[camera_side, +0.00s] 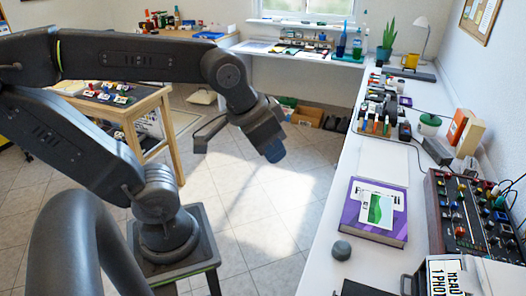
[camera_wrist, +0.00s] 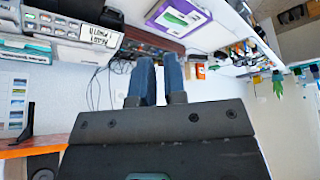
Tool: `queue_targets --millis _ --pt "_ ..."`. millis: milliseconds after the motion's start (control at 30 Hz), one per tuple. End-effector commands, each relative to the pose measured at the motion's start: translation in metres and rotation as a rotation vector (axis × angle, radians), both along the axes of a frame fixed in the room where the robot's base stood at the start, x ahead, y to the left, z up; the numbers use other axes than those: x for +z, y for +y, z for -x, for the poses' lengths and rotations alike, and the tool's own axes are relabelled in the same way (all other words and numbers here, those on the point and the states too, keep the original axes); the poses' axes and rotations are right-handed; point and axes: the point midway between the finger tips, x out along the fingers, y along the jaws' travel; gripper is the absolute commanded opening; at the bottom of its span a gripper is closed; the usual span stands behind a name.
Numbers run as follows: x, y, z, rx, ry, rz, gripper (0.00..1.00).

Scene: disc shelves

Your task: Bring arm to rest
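My arm reaches across the upper left of the side view, and my gripper (camera_side: 273,152) hangs over the floor, pointing down and to the right. It is apart from the desk and every object. In the wrist view its two blue fingers (camera_wrist: 161,72) stand side by side with a narrow gap between them and nothing held. The gap cannot be made out in the side view.
A wooden table (camera_side: 150,103) stands behind my arm. The floor below my gripper is clear.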

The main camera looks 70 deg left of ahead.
Motion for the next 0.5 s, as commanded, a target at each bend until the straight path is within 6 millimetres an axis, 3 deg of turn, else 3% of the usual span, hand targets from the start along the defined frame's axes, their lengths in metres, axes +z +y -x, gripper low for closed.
queue_targets --millis 133,500 --pt "-0.005 0.0 0.016 -0.024 -0.02 -0.024 0.12" --pt "-0.006 0.0 0.017 -0.027 -0.02 -0.027 0.12"
